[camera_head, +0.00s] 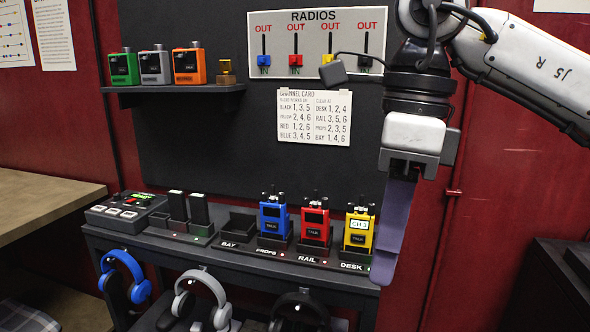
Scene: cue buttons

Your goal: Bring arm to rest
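My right arm (520,62) comes in from the upper right and hangs its gripper (386,268) downward in front of the wall. The purple fingers point down and overlap in this view, so their gap is hidden. The fingertips show just right of the yellow radio (357,237), in front of the right end of the rack; I cannot tell whether they touch anything. The yellow radio's screen is lit and reads CH 3. It stands in the DESK cradle. The red radio (315,229) is in RAIL and the blue radio (273,224) in PROPS. My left gripper is out of view.
The BAY cradle (238,226) is empty. A button box (127,212) sits at the shelf's left end. Headphones (199,299) hang below. A wall shelf (172,89) holds green, grey and orange radios. A wooden table (40,203) is left, a dark case (560,285) lower right.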

